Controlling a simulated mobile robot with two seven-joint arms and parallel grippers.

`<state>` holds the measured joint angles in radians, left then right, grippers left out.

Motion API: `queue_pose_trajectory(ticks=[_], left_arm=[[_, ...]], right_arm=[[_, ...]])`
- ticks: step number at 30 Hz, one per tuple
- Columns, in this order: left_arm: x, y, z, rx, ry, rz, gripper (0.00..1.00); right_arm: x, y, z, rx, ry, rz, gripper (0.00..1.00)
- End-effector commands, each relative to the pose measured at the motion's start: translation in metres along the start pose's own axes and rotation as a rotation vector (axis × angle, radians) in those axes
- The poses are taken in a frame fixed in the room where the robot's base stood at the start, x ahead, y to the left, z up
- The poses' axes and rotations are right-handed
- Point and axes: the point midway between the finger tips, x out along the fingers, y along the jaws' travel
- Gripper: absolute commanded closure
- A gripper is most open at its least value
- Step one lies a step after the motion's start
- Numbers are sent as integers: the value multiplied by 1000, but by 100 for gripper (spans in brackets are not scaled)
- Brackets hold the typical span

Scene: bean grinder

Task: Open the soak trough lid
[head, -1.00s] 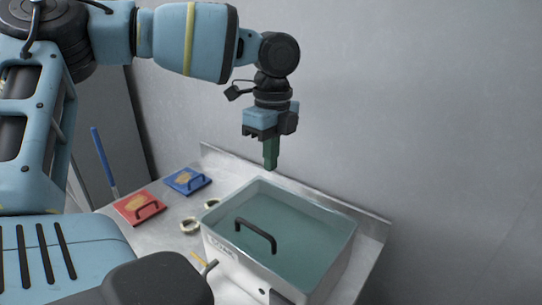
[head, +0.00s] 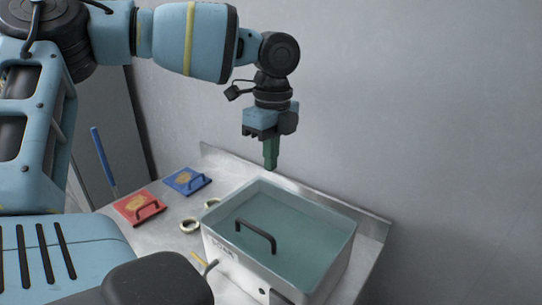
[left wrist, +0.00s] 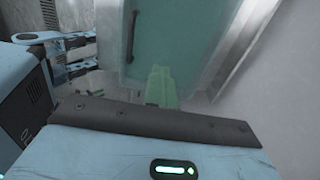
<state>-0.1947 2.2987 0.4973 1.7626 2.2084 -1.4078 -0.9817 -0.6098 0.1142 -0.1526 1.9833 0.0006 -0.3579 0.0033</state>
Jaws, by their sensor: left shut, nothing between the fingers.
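The soak trough (head: 232,255) is a pale rectangular box standing on a metal counter. A translucent teal lid (head: 300,225) lies flat over its top and looks shut. A black bar handle (head: 256,234) stands up from the lid near its front left side. In the left wrist view the lid (left wrist: 180,35) and its handle (left wrist: 133,35) show at the top. My left gripper (head: 270,166) points down with green fingers, shut and empty, above the trough's back left corner and apart from the handle. Its fingers also show in the left wrist view (left wrist: 159,85). My right gripper is out of view.
A red grinding pad (head: 139,208) and a blue one (head: 187,181), each with a handle, lie left of the trough. The wall and the counter's raised back edge (head: 375,222) run close behind the trough.

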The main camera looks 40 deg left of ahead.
Motion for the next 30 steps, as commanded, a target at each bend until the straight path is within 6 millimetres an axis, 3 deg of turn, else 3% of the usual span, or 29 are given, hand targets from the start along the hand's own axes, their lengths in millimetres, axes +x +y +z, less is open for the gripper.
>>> queue_pose_trajectory(ticks=[6, 14, 23, 30], left_arm=[[0, 0, 0, 0, 0, 0, 99], [0, 0, 0, 0, 0, 0, 68], [-2, 0, 0, 0, 0, 0, 68], [-32, -1, 0, -2, 0, -3, 68]], right_arm=[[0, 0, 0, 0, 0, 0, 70], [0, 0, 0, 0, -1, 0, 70], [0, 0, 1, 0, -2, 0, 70], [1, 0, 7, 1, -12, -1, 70]])
